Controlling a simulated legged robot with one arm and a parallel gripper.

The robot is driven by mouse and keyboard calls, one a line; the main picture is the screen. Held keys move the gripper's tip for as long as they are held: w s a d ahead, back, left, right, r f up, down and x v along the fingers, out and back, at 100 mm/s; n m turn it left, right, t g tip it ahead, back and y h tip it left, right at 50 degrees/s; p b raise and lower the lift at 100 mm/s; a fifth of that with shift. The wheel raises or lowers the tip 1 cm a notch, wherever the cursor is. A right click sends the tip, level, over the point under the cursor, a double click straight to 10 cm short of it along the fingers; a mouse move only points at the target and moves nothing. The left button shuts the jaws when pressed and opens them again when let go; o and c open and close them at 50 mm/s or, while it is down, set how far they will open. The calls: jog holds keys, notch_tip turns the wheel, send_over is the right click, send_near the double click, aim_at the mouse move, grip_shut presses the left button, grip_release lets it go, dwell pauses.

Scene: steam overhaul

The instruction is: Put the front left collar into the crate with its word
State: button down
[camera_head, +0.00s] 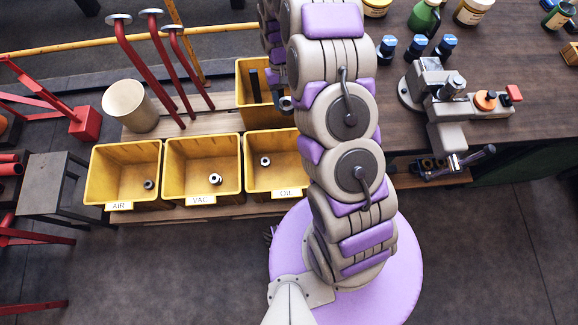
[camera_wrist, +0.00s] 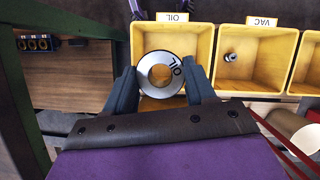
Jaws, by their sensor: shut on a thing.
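My gripper (camera_wrist: 161,76) is shut on a pale metal collar (camera_wrist: 160,57), with one dark finger on each side of it. Letters that look like OIL are on the collar's face, upside down in the wrist view. The collar is in front of the yellow OIL crate (camera_wrist: 202,45) in that view; its height above the crate is unclear. In the head view the OIL crate (camera_head: 286,144) stands right of the VAC crate (camera_head: 203,140) and the AIR crate (camera_head: 125,150). A small collar (camera_head: 265,161) shows inside the OIL crate.
The VAC crate holds a collar (camera_head: 216,180), and the AIR crate holds a darker one (camera_head: 149,184). Another yellow crate (camera_head: 246,104) stands behind, near red levers (camera_head: 171,75) and a cream pot (camera_head: 130,105). A workbench (camera_head: 400,110) with a vise-like fixture (camera_head: 440,90) is at right.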

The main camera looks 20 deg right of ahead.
jog(key=shift+d, duration=0.5)
jog(key=shift+d+f, duration=0.1)
jog(key=shift+f, duration=0.15)
jog(key=shift+m, duration=0.7)
jog(key=a+f, duration=0.2)
jog(key=f, duration=0.1)
jog(key=a+f+b, duration=0.1)
jog(key=shift+w+a+f, duration=0.3)
jog(key=shift+a, duration=0.05)
notch_tip(320, 180, down, 35)
jog(key=d+m+t+y+b, duration=0.2)
jog(key=m+y+b, duration=0.1)
jog(key=m+b, duration=0.4)
jog(key=shift+s+m+y, duration=0.3)
jog(key=shift+s+m, duration=0.1)
jog(key=shift+m, duration=1)
